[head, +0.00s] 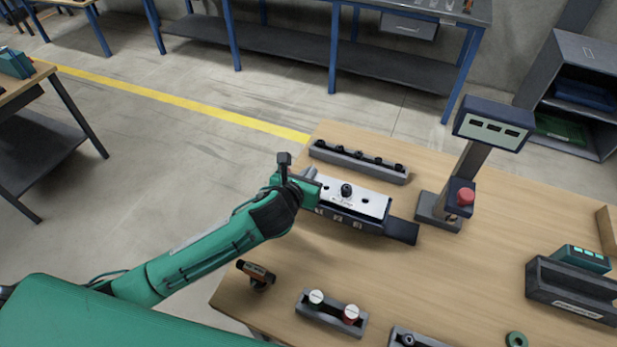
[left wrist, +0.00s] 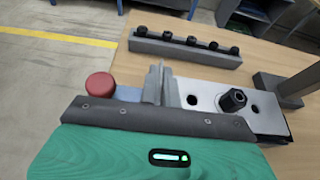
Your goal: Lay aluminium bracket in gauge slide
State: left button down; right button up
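My left gripper (head: 308,184) is at the left end of a silver plate (head: 372,204) with holes and a black knob, on a dark block with small marked windows. A dark slide (head: 403,231) juts from the block's right end. In the left wrist view the grey fingers (left wrist: 163,88) stand close together beside the silver plate (left wrist: 207,92). I cannot tell whether they grip anything. No separate aluminium bracket can be told apart; it may be hidden at the fingers. My right gripper is not in view.
A grey rack (head: 385,172) with several black knobs lies behind the block. A post with a display (head: 492,125) and a red button (head: 465,196) stands to the right. A holder with white and red caps (head: 331,313) is in front. A red round part (left wrist: 100,86) shows left of the fingers.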

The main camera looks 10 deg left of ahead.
pick_arm(q)
jog(key=shift+f, duration=0.8)
jog(key=shift+f, duration=0.15)
jog(key=c, duration=1.6)
grip_release()
jog(key=shift+c, duration=0.2)
jog(key=b+v, duration=0.1)
jog(key=v, duration=1.1)
jog(key=shift+b, duration=0.35)
jog(key=shift+s, duration=0.15)
